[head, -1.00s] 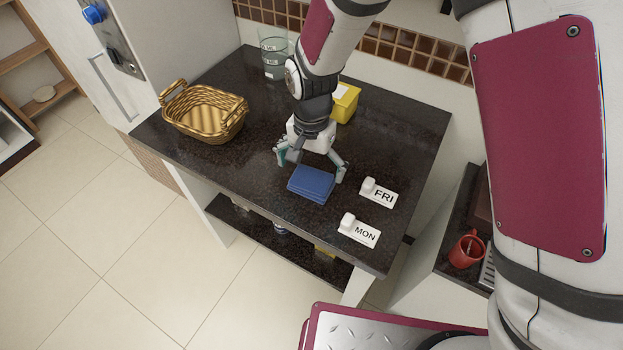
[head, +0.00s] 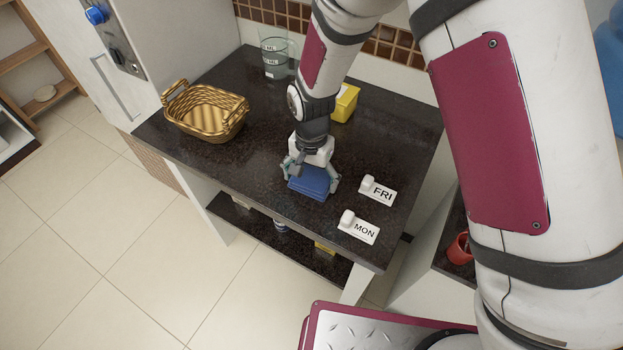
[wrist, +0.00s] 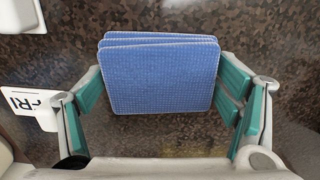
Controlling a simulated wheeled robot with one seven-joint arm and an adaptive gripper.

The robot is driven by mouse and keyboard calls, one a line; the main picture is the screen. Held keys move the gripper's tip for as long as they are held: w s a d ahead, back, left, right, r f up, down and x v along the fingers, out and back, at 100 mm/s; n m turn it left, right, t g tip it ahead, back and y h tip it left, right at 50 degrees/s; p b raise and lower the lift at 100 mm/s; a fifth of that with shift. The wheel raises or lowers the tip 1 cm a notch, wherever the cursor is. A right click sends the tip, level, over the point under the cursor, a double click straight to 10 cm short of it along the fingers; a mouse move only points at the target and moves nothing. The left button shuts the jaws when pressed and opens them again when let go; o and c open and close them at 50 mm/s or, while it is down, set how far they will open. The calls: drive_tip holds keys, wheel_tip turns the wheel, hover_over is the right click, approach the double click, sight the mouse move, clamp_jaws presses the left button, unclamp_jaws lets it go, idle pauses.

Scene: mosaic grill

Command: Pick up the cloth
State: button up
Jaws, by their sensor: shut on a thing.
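The cloth is a folded blue stack (head: 311,182) at the front middle of the dark counter. It also shows in the wrist view (wrist: 160,75), with its layers slightly fanned and a pale stitched edge. My gripper (head: 311,178) is over the cloth from above, with one finger at each side. In the wrist view my gripper (wrist: 165,100) has its teal finger pads on the left and right of the cloth, and it is shut on the cloth. I cannot tell whether the cloth is clear of the counter.
On the dark counter (head: 255,165) a golden wicker basket (head: 205,112) stands at the left, a clear measuring jug (head: 275,55) and a yellow box (head: 345,103) at the back. White FRI (head: 378,190) and MON (head: 359,228) tags lie right of the cloth. A red mug (head: 459,249) stands lower right.

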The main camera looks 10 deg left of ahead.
sight(311, 177)
wheel_tip(311, 177, up, 10)
drive_tip(key=shift+b, duration=0.55)
